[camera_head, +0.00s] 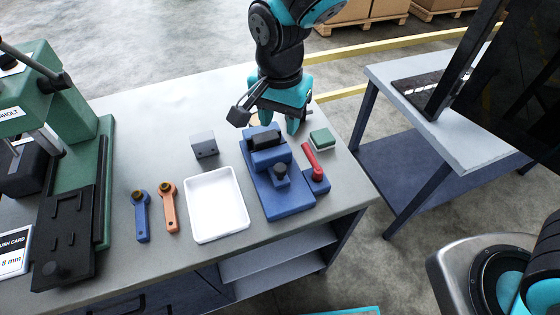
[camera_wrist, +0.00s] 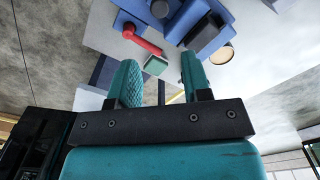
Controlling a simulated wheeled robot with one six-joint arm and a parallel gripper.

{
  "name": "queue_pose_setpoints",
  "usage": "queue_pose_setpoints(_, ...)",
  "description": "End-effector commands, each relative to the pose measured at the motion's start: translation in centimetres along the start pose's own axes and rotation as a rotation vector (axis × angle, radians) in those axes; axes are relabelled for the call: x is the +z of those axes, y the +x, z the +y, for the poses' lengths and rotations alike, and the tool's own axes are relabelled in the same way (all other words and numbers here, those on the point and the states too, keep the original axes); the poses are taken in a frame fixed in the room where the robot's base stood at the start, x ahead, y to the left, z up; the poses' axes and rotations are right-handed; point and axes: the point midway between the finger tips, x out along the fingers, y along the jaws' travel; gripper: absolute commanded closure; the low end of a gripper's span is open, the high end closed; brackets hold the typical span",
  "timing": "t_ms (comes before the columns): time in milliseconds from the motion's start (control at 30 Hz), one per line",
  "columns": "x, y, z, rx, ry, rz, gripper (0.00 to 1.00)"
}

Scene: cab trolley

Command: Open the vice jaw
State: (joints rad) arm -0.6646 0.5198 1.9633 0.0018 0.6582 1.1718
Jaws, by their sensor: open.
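The blue vice (camera_head: 285,205) stands on the grey bench, with dark jaw faces (camera_head: 264,138) towards its far end and a dark knob (camera_head: 280,171) on top. A red lever (camera_head: 312,160) stands on a small blue block at its right; the lever also shows in the wrist view (camera_wrist: 142,41). My gripper (camera_head: 278,124) hangs over the far end of the vice, empty. In the wrist view its two teal fingers (camera_wrist: 158,72) are apart, with the vice (camera_wrist: 205,32) beyond them. Whether a finger touches the vice is unclear.
A green-topped block (camera_head: 321,139) sits right of the vice, close to my gripper. A white tray (camera_head: 216,205), a grey block (camera_head: 204,145), blue and orange handled tools (camera_head: 168,207), and a green press (camera_head: 75,120) are to the left. A second table (camera_head: 440,130) stands right.

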Motion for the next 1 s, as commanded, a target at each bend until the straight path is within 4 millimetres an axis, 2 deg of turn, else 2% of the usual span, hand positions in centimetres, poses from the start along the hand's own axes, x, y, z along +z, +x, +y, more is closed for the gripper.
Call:
queue_pose_setpoints(500,0.1,11.4,0.2,0.004,-0.002,-0.003,0.56)
queue_pose_setpoints(733,0.0,14.1,0.1,0.001,-0.003,-0.002,0.56)
queue_pose_setpoints(1000,0.0,14.8,0.1,-0.001,-0.003,-0.001,0.56)
